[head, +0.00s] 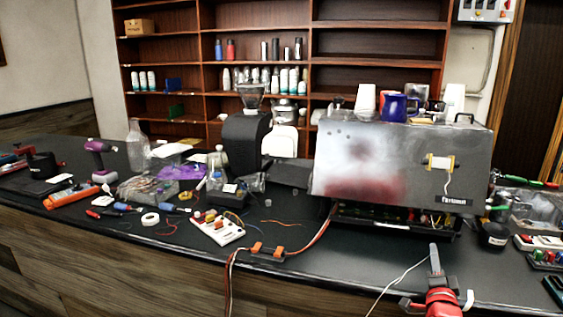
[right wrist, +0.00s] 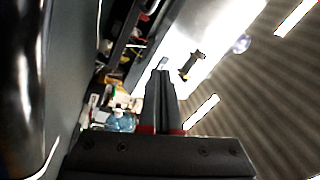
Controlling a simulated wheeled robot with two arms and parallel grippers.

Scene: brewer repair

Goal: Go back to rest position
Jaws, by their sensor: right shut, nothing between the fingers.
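My right gripper (head: 434,250) rises from the bottom edge of the head view, in front of the counter's edge below the silver brewer (head: 340,165). Its fingers point up and are shut with nothing between them. In the right wrist view the two dark fingers (right wrist: 161,78) lie together. The brewer's metal side also shows there, with a small yellow and black piece (right wrist: 191,65) on it. In the head view a yellow-edged piece (head: 440,162) with a white wire is on the brewer's panel. My left gripper is not in view.
Green-handled tools and a dark round container (head: 494,237) are at right.

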